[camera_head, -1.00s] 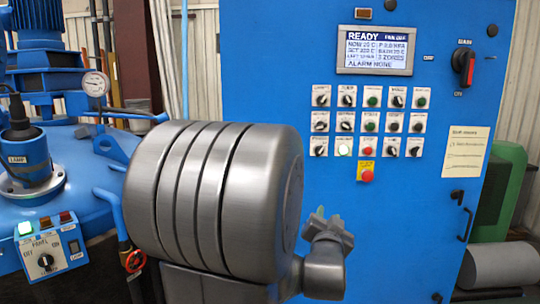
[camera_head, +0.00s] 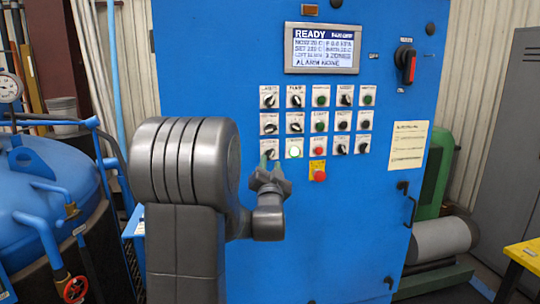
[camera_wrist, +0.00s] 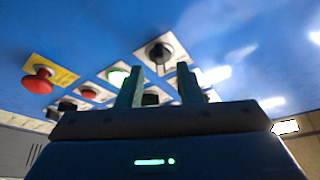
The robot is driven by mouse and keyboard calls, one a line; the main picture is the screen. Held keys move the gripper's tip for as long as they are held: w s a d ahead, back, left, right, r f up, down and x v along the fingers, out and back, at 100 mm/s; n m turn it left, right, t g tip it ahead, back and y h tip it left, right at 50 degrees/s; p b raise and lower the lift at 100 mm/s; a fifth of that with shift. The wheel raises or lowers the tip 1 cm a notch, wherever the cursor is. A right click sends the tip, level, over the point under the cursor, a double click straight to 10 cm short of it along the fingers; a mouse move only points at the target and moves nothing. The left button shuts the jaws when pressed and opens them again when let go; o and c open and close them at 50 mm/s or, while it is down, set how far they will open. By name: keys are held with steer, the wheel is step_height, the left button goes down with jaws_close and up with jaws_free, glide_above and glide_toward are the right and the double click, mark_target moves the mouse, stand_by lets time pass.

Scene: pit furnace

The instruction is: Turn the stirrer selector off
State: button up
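The blue control cabinet (camera_head: 225,220) carries rows of small selectors and buttons. Their labels are too small to read, so I cannot tell by label which is the stirrer selector. My gripper (camera_head: 269,165) is just in front of the lower-left selector (camera_head: 269,153), a black knob on a pale plate. In the wrist view this black selector (camera_wrist: 158,53) is beyond and between the two green fingertips (camera_wrist: 160,88). The fingers are apart and hold nothing; I see no contact with the knob.
A lit green button (camera_head: 294,152) is beside the selector, and a red mushroom button (camera_head: 319,176) on a yellow plate is lower right. The display (camera_head: 322,48) reads READY. A blue vessel (camera_head: 45,180) with pipes stands left; a yellow table (camera_head: 525,255) is at right.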

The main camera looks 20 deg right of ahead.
mark_target(270, 154)
steer(key=shift+p+x, duration=0.3)
steer(key=shift+x, duration=1.05)
jaws_close()
